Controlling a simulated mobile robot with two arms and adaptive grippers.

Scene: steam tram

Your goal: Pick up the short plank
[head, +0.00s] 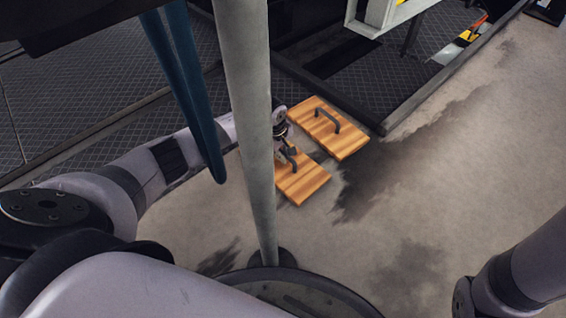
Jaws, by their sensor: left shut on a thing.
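Two wooden planks with dark arched handles lie side by side on the grey floor in the middle of the head view. The shorter plank (309,184) is the nearer one, and a pole hides part of its left side. The other plank (341,146) is just beyond it to the upper right, with its handle free. My left gripper (289,158) is over the short plank and shut on its handle, its fingers small and partly hidden. I cannot tell whether the short plank is off the floor. My right gripper is out of view.
A grey vertical pole (250,110) stands in front of my left arm. A dark blue bar (190,90) hangs at the upper left. A dark patterned metal platform edge (330,95) runs behind the planks. The floor to the right (450,170) is clear, with dark stains.

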